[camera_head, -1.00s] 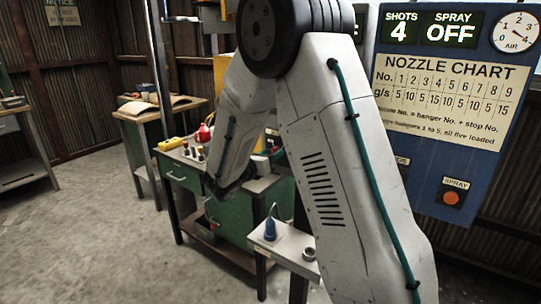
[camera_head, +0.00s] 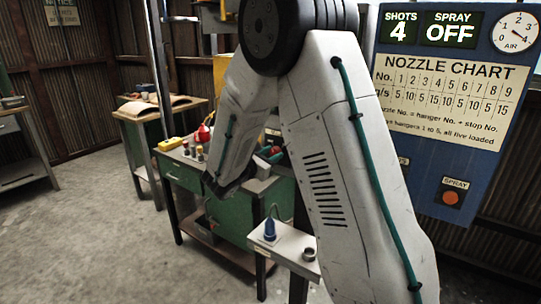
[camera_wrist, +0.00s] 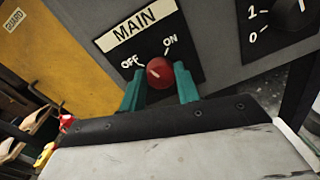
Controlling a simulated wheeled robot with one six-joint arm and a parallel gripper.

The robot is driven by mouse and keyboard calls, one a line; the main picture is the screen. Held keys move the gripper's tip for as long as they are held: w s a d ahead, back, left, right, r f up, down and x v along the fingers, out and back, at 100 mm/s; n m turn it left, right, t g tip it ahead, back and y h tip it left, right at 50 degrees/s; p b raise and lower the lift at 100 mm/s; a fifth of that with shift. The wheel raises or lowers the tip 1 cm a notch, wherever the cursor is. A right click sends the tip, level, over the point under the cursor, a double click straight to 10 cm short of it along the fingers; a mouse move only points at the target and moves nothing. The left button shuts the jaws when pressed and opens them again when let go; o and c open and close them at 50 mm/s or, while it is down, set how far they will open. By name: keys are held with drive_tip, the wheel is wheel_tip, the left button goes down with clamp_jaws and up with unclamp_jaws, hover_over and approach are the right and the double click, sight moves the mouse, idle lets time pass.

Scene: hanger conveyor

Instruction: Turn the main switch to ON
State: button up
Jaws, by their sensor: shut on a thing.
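The main switch is a round red knob (camera_wrist: 159,73) on a dark plate under a white MAIN label (camera_wrist: 137,33) in the wrist view. OFF is printed to the knob's upper left and ON to its upper right. A short pale mark shows on the knob's face; I cannot tell surely which label it points at. My gripper (camera_wrist: 161,78) has its two teal fingers on either side of the knob, shut on it. In the head view my arm hides the switch and the gripper's fingers.
Another dark knob (camera_wrist: 292,14) with marks 0 and 1 sits right of the main switch. The head view shows a blue board (camera_head: 410,170) with SHOTS 4 and SPRAY OFF, a green workbench (camera_head: 226,222), and a small stand (camera_head: 290,247). Open floor lies at the left.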

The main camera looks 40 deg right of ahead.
drive_tip(key=m, duration=0.6)
drive_tip(key=shift+s, duration=0.1)
drive_tip(key=m, duration=0.6)
drive_tip(key=shift+t+y, duration=0.3)
drive_tip(key=shift+t, duration=0.1)
drive_tip(key=shift+s+f+m, duration=0.1)
drive_tip(key=shift+m, duration=0.2)
drive_tip(key=o, duration=1)
drive_tip(key=v, duration=0.7)
drive_tip(key=shift+s+a, duration=0.1)
drive_tip(key=shift+a, duration=0.25)
